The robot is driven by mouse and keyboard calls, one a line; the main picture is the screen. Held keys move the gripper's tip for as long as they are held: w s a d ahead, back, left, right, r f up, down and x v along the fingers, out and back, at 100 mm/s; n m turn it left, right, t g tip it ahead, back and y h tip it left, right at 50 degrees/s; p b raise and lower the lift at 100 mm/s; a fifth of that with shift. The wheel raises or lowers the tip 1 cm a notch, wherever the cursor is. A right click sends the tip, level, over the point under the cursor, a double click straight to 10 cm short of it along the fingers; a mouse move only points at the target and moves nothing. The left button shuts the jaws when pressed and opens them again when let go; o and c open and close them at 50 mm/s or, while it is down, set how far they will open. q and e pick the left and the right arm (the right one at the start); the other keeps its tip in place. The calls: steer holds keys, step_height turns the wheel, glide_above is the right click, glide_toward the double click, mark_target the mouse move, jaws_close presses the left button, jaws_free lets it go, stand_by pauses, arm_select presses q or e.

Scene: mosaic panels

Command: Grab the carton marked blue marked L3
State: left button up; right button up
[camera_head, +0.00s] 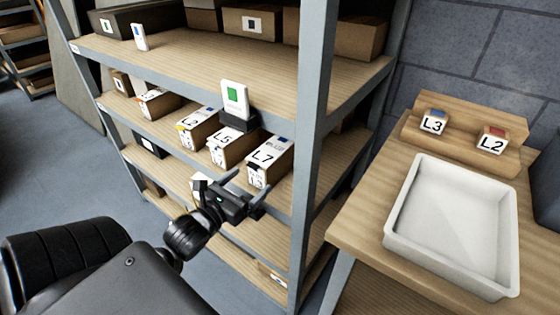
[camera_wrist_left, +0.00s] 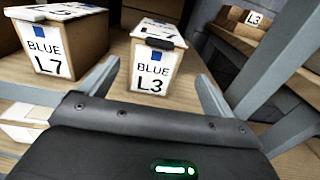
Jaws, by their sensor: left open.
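In the left wrist view a brown carton with a white front label reading BLUE L3 (camera_wrist_left: 153,75) stands upright on a shelf, ahead of and between the fingers of my left gripper (camera_wrist_left: 158,85). Another carton, marked BLUE L7 (camera_wrist_left: 50,50), stands to its left. In the head view my left gripper (camera_head: 248,188) is open and empty, in front of the rightmost carton of the row (camera_head: 268,158), whose top reads L7. Its front is too small to read clearly there. My right gripper is not in view.
Other cartons, with tops reading L2 (camera_head: 197,125) and L5 (camera_head: 226,143), share the shelf. A grey rack post (camera_head: 312,150) stands right of the row. A side table holds an empty white tray (camera_head: 450,225) and tags L3 (camera_head: 434,122) and L2 (camera_head: 492,141).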

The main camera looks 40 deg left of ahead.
mark_target(257, 173)
arm_select(q)
steer(key=shift+w+r, duration=0.1)
steer(key=shift+w+a, duration=0.15)
steer(key=shift+w, duration=0.15)
steer(key=w, duration=0.3)
steer(key=shift+w+a, duration=0.2)
steer(key=shift+w, duration=0.05)
steer(key=shift+w+a+p, duration=0.2)
steer(key=shift+w+p, duration=0.2)
steer(key=shift+w, duration=2.45)
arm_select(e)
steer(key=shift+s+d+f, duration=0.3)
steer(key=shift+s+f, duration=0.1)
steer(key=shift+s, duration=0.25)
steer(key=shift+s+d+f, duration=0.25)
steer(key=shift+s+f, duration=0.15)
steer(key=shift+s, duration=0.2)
